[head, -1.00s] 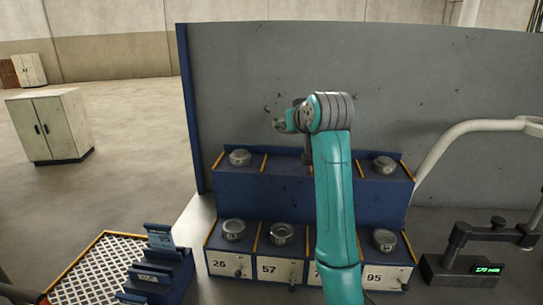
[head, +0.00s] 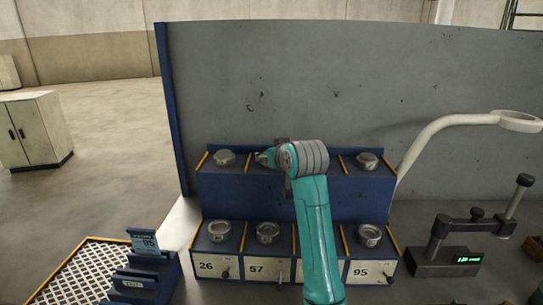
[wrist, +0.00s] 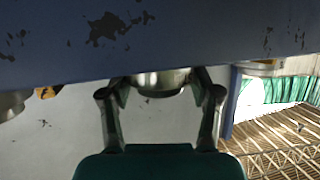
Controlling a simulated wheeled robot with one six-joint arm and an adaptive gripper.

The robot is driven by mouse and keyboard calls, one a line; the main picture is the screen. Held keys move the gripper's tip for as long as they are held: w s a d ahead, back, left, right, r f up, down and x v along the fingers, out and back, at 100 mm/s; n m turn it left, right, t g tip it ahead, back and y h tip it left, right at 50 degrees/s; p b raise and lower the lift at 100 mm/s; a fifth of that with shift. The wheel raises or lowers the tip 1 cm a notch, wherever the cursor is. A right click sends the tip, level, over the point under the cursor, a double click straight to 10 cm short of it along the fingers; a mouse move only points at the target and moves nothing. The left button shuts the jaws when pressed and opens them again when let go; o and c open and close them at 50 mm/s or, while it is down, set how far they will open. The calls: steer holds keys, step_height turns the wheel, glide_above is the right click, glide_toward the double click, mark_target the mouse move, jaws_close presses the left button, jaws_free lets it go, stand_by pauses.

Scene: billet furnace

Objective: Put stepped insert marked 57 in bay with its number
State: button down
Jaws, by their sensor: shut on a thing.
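My gripper (head: 264,158) is at the upper shelf of the blue rack (head: 230,192), around its second bay from the left. In the wrist view my gripper (wrist: 160,92) is shut on a round metal insert (wrist: 160,82). Its number cannot be read, and the rack's edge partly covers it. The bay labelled 57 (head: 257,269) is in the lower row, second from the left. A round metal insert (head: 267,231) sits on top of that bay. My arm hides the lower third bay and part of the upper shelf.
Other inserts sit at upper left (head: 224,158), upper right (head: 368,161), lower bay 26 (head: 219,230) and lower bay 95 (head: 370,235). A tall grey panel (head: 300,80) stands behind. A lamp arm (head: 440,135) and gauge (head: 445,258) are right; a card holder (head: 145,278) is left.

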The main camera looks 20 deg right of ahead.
steer(key=shift+c, duration=1.2)
jaws_free()
steer(key=shift+f, duration=0.1)
steer(key=shift+s+r, duration=0.2)
steer(key=v, duration=1.1)
steer(key=shift+s, duration=0.3)
